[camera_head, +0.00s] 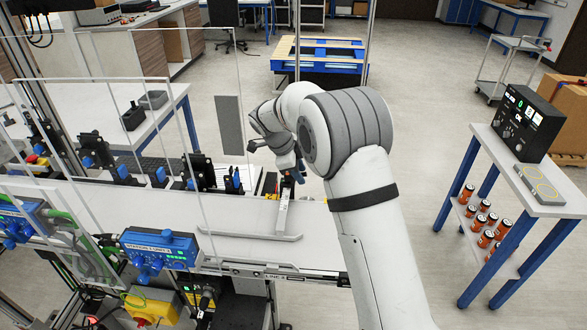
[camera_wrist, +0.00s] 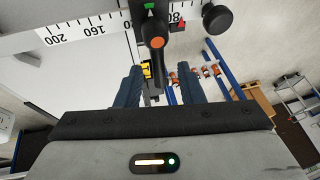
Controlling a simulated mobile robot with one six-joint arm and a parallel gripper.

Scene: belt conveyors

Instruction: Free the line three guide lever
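The guide lever (camera_wrist: 156,50) is a dark handle with an orange round end, in the top middle of the wrist view. It stands by a white scale (camera_wrist: 85,28) marked in numbers, with a green marker (camera_wrist: 150,5) and a red marker (camera_wrist: 181,24) near it. My gripper (camera_wrist: 158,80) is open, its two dark blue fingers apart, with the lever lying in line with the gap between them. I cannot tell whether it touches a finger. In the head view my gripper (camera_head: 290,172) is over the far side of the belt line, and I cannot make out the lever there.
A black knob (camera_wrist: 217,19) sits right of the lever. In the head view, a white guide bar (camera_head: 250,236) lies on the conveyor (camera_head: 180,212), and clear panels (camera_head: 205,100) stand to the left. A side table (camera_head: 545,195) stands right, with open floor between.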

